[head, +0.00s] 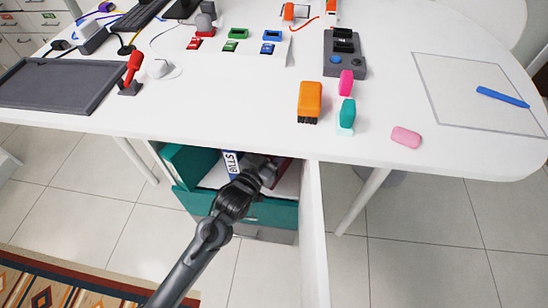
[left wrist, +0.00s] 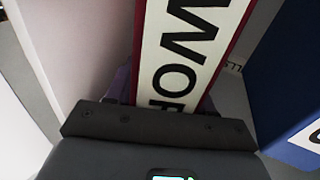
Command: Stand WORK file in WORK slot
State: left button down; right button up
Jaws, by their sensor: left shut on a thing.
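The WORK file (left wrist: 185,45) has a white spine with black letters and dark red edges. It fills the upper middle of the left wrist view, its lower end hidden behind my left gripper (left wrist: 155,120). In the head view my left gripper (head: 266,172) is inside the open compartment under the desk, shut on the WORK file. Only a dark reddish sliver of the file shows there. The gripper hides much of it. Whether the file touches the compartment floor cannot be told. The WORK slot cannot be made out. My right gripper is not in view.
A blue file (left wrist: 285,70) with a white label stands close right of the WORK file. A pale wall (left wrist: 75,50) is close on the left. In the head view, a white door panel (head: 314,230) is right of my arm, and the desk top (head: 230,115) overhangs.

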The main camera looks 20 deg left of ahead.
aim_at(285, 165)
pick_arm(q)
notch_tip(285, 165, down, 3)
jog(key=shift+f+b, duration=0.15)
jog(key=shift+b, duration=1)
jog(key=shift+f, duration=0.15)
jog(key=shift+c, duration=2.1)
grip_release()
jog(key=shift+f, duration=0.1)
